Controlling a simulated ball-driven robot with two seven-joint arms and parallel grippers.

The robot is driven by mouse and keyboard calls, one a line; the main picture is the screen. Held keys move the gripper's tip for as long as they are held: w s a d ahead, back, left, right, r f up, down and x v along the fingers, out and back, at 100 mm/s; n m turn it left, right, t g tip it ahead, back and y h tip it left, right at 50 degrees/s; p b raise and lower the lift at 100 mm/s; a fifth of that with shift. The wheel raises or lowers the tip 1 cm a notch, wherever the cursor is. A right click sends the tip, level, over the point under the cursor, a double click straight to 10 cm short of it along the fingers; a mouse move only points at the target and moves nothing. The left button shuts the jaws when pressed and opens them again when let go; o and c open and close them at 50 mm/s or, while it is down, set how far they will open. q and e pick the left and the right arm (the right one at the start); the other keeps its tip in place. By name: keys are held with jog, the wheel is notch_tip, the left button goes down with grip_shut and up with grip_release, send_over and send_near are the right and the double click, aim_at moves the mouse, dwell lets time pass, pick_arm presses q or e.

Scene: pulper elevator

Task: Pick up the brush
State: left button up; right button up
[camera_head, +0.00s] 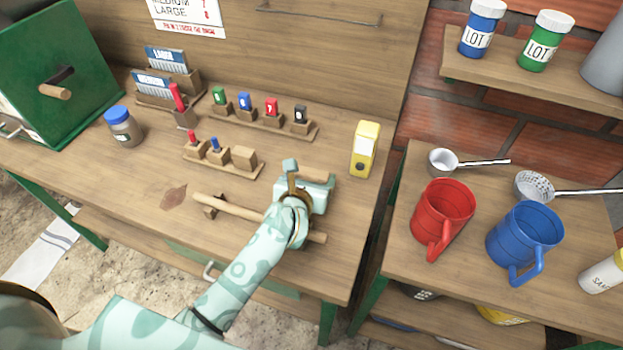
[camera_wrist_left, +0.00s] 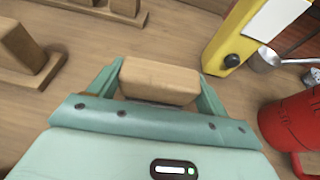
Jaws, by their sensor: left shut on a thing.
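The brush shows as a pale wooden block (camera_wrist_left: 158,82) between the two fingers of my left gripper in the left wrist view. In the head view my left gripper (camera_head: 308,178) is over the right part of the workbench, shut on this wooden piece (camera_head: 314,174). I cannot tell whether it touches the bench top. My right gripper is not in view.
A wooden rod (camera_head: 228,206) lies under my left forearm. A yellow box (camera_head: 365,148) stands right of the gripper. Racks with coloured stamps (camera_head: 262,121) are behind. Red (camera_head: 440,215) and blue (camera_head: 523,240) jugs stand on the right table, across a gap.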

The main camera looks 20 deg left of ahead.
aim_at(311, 174)
pick_arm(q)
jog(key=shift+r, duration=0.1)
jog(key=shift+r, duration=0.35)
notch_tip(311, 174, up, 2)
jog(key=shift+r+p, duration=0.25)
jog(key=shift+p, duration=0.45)
jog(key=s+a+r+p, duration=0.1)
jog(key=s+a+r, duration=0.2)
jog(key=a+r, duration=0.2)
jog(key=s+a+r+p, duration=0.1)
jog(key=s+a+r, duration=0.1)
jog(key=a+r, duration=0.2)
jog(key=a, duration=0.3)
jog(key=shift+s+a+r+p, duration=0.35)
jog(key=shift+s+a, duration=0.05)
jog(key=shift+o, duration=1.2)
jog(key=shift+c, duration=0.4)
